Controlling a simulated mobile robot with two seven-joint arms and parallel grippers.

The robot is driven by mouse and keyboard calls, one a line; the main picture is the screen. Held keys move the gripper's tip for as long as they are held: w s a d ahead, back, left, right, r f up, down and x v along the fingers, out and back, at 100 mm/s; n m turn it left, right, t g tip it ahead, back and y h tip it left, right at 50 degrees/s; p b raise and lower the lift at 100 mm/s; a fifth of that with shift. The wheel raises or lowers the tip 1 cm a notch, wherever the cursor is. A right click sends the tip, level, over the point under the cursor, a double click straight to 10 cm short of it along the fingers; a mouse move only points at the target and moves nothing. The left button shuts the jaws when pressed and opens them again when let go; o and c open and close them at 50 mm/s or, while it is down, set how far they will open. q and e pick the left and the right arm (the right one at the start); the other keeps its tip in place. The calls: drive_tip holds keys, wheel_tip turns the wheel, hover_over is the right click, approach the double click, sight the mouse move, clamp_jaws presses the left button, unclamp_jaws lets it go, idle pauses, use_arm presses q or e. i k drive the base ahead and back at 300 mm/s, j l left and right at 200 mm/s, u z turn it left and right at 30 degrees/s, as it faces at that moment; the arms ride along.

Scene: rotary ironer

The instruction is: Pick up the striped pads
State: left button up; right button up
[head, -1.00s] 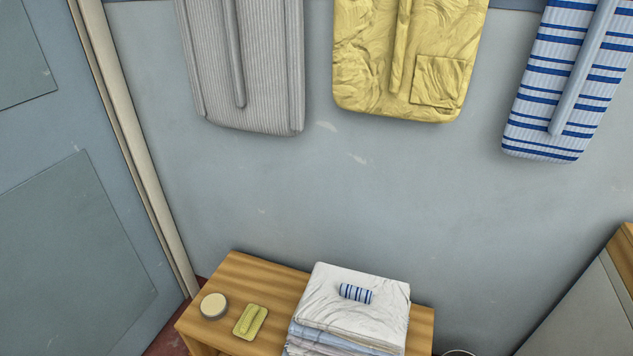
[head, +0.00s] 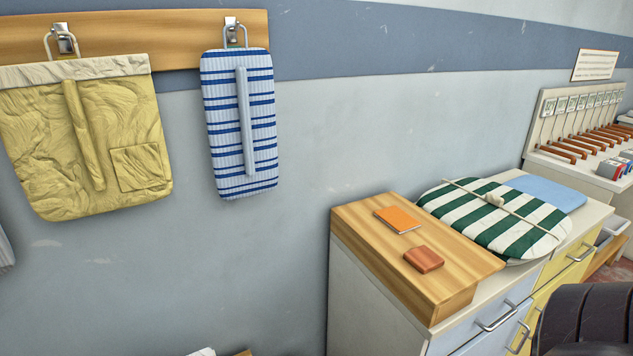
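A green-and-white striped round pad or pads (head: 495,219), tied with a pale cord, lies on top of the drawer cabinet (head: 357,292) at right. I cannot tell how many layers it has. Beside it, to the right, lies a plain light-blue flat pad (head: 545,191). A blue-and-white striped flat item (head: 216,133) with a long strip down its front hangs from a wall hook. Neither of my grippers is in view.
A yellow hanging item (head: 50,140) is on the hook rail (head: 185,22). A wooden board (head: 365,225) with an orange booklet (head: 397,220) and a brown block (head: 424,259) sits left of the striped pad. A dark ribbed object (head: 590,320) stands at lower right, near the drawers.

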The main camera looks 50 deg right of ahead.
sight(517, 227)
drive_tip(key=z, duration=2.5)
drive_tip(key=i+l+u, duration=0.1)
drive_tip(key=u, duration=0.8)
drive_tip(key=l+u, duration=0.85)
drive_tip(key=l, duration=0.3)
drive_tip(key=k+l+u, duration=0.15)
drive_tip(key=l, duration=0.3)
